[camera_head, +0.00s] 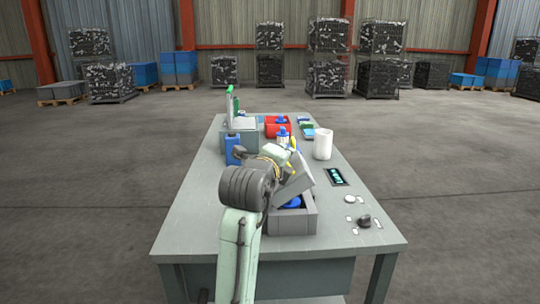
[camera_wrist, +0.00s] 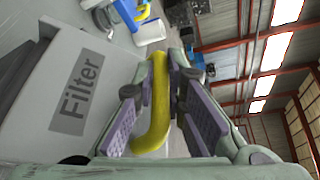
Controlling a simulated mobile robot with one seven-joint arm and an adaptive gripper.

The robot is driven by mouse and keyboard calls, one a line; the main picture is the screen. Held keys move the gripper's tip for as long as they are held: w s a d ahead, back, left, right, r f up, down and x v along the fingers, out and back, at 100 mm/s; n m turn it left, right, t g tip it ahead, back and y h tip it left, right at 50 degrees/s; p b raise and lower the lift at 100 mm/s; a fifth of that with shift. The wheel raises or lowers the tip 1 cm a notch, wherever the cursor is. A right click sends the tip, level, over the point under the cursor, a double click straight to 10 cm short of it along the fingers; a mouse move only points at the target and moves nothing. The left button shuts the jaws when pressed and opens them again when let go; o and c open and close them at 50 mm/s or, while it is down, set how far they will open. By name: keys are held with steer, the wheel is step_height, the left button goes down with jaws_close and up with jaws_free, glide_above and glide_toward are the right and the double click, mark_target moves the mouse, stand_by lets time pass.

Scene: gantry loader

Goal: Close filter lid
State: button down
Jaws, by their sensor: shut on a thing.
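The grey filter lid (camera_head: 297,180) is tilted partly open above its grey box (camera_head: 292,222) on the table. A blue filter part (camera_head: 291,202) shows inside the box. In the wrist view the lid (camera_wrist: 40,100) fills the left side with its "Filter" label, and a yellow handle (camera_wrist: 160,95) stands off it. My gripper (camera_wrist: 158,85) is shut on this handle, one purple-padded finger on each side. In the head view my gripper (camera_head: 276,155) is at the raised lid and partly hidden by my arm.
Behind the lid are a blue can (camera_head: 233,148), a red bin (camera_head: 277,127), a blue-capped bottle (camera_head: 282,136) and a white container (camera_head: 323,144). A display (camera_head: 336,177) and a dark knob (camera_head: 364,221) lie at the right. The table's left front is clear.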

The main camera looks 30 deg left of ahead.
mark_target(296, 163)
steer(key=w+d+f+m, duration=0.1)
steer(key=d+f+m+g, duration=0.1)
steer(key=shift+w+d+m+y+b, duration=0.35)
steer(key=shift+w+d+m+y, duration=0.05)
steer(key=shift+w+d+f+m+g+b, duration=0.3)
steer(key=shift+d+f+m+g, duration=0.35)
steer(key=shift+f, duration=0.2)
steer(key=shift+w+d+f, duration=0.2)
steer(key=shift+d+f, duration=0.05)
steer(key=shift+f, duration=0.35)
steer(key=c, duration=1.9)
jaws_free()
steer(key=v, duration=1.2)
steer(key=shift+d+f, duration=0.15)
